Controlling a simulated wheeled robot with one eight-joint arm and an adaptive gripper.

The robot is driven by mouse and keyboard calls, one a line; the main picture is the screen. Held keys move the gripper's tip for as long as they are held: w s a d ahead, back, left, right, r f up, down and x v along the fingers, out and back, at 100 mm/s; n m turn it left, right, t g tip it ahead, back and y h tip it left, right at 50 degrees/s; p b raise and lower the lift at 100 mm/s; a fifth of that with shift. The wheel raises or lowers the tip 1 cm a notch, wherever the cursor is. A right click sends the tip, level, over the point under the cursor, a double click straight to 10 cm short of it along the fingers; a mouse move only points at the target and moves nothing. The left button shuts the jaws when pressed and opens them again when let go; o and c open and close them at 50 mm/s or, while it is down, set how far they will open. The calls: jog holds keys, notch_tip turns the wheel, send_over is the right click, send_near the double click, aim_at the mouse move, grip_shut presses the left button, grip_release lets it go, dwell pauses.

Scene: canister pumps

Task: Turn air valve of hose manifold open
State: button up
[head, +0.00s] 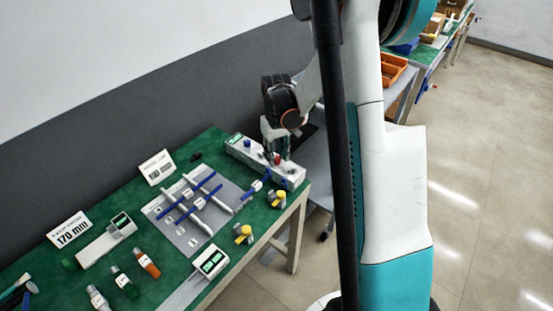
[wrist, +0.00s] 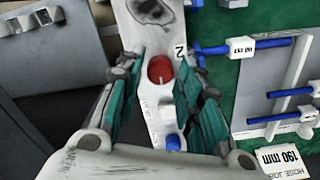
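The hose manifold (head: 290,174) is a pale bar lying along the far right edge of the green table. A blue knob (head: 247,144) and a red knob (head: 277,158) stand on it. I cannot tell by a readable label which is the air valve. In the wrist view the red knob (wrist: 160,70) sits between my fingertips, and the blue knob (wrist: 173,142) is nearer the palm. My gripper (head: 275,150) points down over the manifold. In the wrist view my gripper (wrist: 160,66) is open, with narrow gaps beside the red knob; contact is not visible.
A grey hose board (head: 160,213) with blue and white tubes lies left of the manifold. Yellow-topped fittings (head: 278,198) stand near the front edge. Signs (head: 157,167), a gauge box (head: 210,262) and connectors (head: 147,263) take up the left. A grey wall runs behind.

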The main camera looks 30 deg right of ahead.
jog(key=shift+f, duration=0.45)
grip_shut()
